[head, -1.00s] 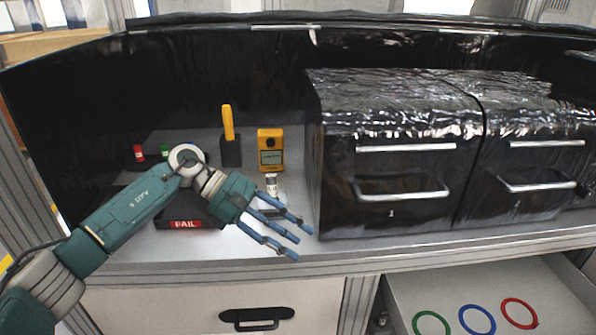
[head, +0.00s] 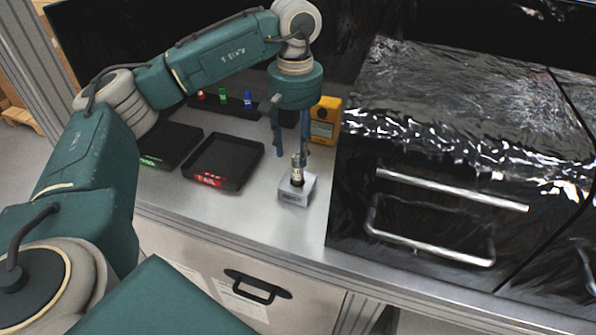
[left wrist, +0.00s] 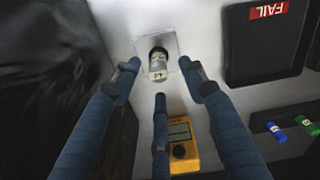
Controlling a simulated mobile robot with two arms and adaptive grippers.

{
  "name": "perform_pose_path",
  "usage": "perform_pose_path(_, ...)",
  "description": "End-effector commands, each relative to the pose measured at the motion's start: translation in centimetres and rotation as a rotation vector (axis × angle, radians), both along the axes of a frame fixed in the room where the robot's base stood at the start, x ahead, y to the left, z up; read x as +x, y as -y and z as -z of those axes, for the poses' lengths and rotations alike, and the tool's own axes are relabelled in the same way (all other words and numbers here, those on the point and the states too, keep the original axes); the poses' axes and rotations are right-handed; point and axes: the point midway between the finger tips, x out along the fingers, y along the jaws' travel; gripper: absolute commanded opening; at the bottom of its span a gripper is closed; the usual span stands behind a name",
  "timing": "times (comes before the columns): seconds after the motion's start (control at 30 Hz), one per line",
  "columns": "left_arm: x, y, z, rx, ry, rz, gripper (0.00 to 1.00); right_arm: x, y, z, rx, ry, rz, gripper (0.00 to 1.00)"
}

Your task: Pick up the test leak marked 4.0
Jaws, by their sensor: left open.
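A small metal and dark cylinder with a light label (head: 297,172) stands upright on a grey block (head: 295,192) near the bench's front. It also shows in the left wrist view (left wrist: 158,60), between my fingers; its label is too small to read surely. A red cylinder (head: 200,96), a green cylinder (head: 222,95) and a blue cylinder (head: 248,98) stand in a black rack at the back. I cannot read 4.0 on any of them. My left gripper (head: 290,152) is open, pointing down just above and behind the labelled cylinder. My right gripper is not in view.
A yellow meter (head: 324,121) stands close behind the left gripper. A black tray marked FAIL (head: 222,162) and a tray with a green label (head: 168,146) lie to the left. A large black-wrapped box with handles (head: 400,150) stands close on the right.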

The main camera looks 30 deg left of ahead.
Motion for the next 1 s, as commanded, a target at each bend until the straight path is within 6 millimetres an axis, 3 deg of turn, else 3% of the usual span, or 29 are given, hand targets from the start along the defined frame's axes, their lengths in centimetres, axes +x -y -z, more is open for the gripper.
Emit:
perform_pose_path(0.13,-0.1,0.0,0.9,-0.001,-0.003,0.0,0.43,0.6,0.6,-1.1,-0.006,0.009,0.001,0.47)
perform_pose_path(0.4,-0.2,-0.1,4.8,-0.001,-0.003,-0.001,0.43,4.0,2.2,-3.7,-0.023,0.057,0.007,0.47)
perform_pose_path(0.7,-0.1,-0.1,5.6,-0.002,0.0,0.0,0.43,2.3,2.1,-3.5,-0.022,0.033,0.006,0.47)
perform_pose_path(0.93,-0.1,-0.1,5.6,-0.002,0.0,0.0,0.0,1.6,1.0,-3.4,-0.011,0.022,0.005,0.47)
perform_pose_path(1.0,-0.1,-0.1,5.6,-0.002,0.0,0.0,0.0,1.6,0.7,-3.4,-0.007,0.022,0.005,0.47)
